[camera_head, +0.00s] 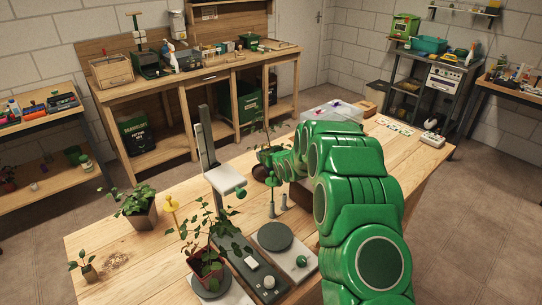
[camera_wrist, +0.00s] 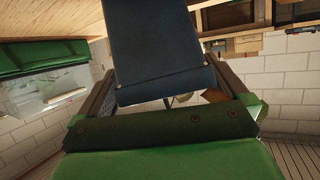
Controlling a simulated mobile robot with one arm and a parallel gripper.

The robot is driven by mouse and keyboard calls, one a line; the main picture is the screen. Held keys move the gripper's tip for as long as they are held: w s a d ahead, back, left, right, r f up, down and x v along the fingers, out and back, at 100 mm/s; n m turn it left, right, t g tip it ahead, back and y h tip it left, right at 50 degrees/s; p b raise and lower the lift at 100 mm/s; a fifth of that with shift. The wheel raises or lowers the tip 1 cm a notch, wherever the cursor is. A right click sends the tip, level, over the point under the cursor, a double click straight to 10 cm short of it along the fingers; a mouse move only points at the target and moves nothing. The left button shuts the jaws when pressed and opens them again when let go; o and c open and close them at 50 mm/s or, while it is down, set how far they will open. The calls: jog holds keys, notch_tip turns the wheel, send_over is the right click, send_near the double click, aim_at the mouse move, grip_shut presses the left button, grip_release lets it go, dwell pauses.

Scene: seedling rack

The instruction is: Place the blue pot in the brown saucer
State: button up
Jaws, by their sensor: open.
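The blue pot (camera_wrist: 165,50) fills the upper middle of the wrist view as a dark blue tapered shape. My gripper (camera_wrist: 166,78) is open, with one finger on either side of the pot; I cannot tell whether either finger touches it. In the head view my gripper (camera_head: 276,164) is at the far middle of the table, largely hidden by my green arm. Leaves show beside it, but the blue pot cannot be made out there. A small dark brown round thing (camera_head: 261,173) shows by the gripper; I cannot tell what it is. I cannot identify the brown saucer.
On the wooden table (camera_head: 120,258), a reddish pot (camera_head: 206,276) with a leafy plant stands near the front. A brown pot (camera_head: 145,216) and a small pot (camera_head: 89,273) stand left. A tall stand (camera_head: 208,150) and a grey disc device (camera_head: 275,237) occupy the middle.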

jog(key=v, duration=1.1)
dwell(0.3)
jog(key=s+d+r+m+g+h, duration=0.1)
jog(key=s+d+r+g+h, duration=0.15)
jog(key=s+d, duration=0.4)
jog(key=s+d+r+m+g+h, duration=0.1)
jog(key=s+d+r+g, duration=0.2)
jog(key=s, duration=0.7)
jog(key=s+d+r+g+h, duration=0.15)
jog(key=s+d+r, duration=0.3)
jog(key=s, duration=0.45)
jog(key=s+d+r+m+g, duration=0.1)
jog(key=s+g, duration=0.1)
jog(key=s, duration=0.9)
jog(key=s+d+r+g, duration=0.2)
jog(key=s, duration=1)
jog(key=s+d+r+m+g, duration=0.1)
jog(key=s+d+r+g, duration=0.1)
jog(key=s, duration=0.9)
jog(key=shift+s+d+r+m+g, duration=0.2)
jog(key=shift+s+r+m+g, duration=0.1)
jog(key=shift+g, duration=0.3)
